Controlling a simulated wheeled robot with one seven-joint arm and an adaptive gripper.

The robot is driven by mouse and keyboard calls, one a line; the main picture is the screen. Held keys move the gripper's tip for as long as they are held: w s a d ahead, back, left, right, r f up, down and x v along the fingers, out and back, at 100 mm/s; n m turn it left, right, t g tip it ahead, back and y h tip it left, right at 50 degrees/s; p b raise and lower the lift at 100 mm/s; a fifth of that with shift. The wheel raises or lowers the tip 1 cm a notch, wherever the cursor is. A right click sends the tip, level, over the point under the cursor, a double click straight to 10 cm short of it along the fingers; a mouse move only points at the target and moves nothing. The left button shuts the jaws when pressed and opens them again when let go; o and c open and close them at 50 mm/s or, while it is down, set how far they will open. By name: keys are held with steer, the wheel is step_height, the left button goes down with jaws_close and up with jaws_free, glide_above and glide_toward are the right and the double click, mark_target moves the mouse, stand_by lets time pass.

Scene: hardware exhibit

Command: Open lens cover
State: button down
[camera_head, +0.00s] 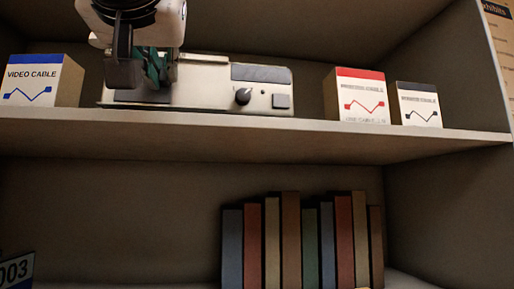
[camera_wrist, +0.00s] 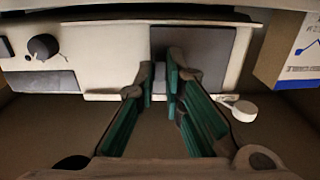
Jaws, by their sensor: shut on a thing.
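A flat, pale device (camera_head: 205,88) lies on the upper shelf; it also shows in the wrist view (camera_wrist: 105,50). A dark grey square panel, which looks like the lens cover (camera_wrist: 205,55), is set in its face, right of the middle in the wrist view. My gripper (camera_head: 152,78) is at the device's left part in the head view. In the wrist view my gripper (camera_wrist: 160,80) has its green-padded fingers close together at the panel's left edge, shut on a small part there. The fingers hide most of that part.
A dark knob (camera_head: 243,96) sits on the device. A blue-topped video cable box (camera_head: 45,82) stands close on the left. A red-topped box (camera_head: 358,96) and a black-topped box (camera_head: 418,104) stand right. Books (camera_head: 300,240) fill part of the lower shelf. A small white round piece (camera_wrist: 243,110) lies near the device.

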steer(key=shift+d, duration=0.1)
steer(key=d+b, duration=0.1)
steer(key=d, duration=0.1)
steer(key=w+d+b, duration=0.1)
steer(key=d, duration=0.1)
steer(key=d+b, duration=0.1)
steer(key=d, duration=0.2)
steer(key=shift+w, duration=0.35)
steer(key=c, duration=1.7)
jaws_free()
steer(key=shift+s, duration=0.15)
steer(key=v, duration=1.1)
steer(key=shift+s, duration=0.35)
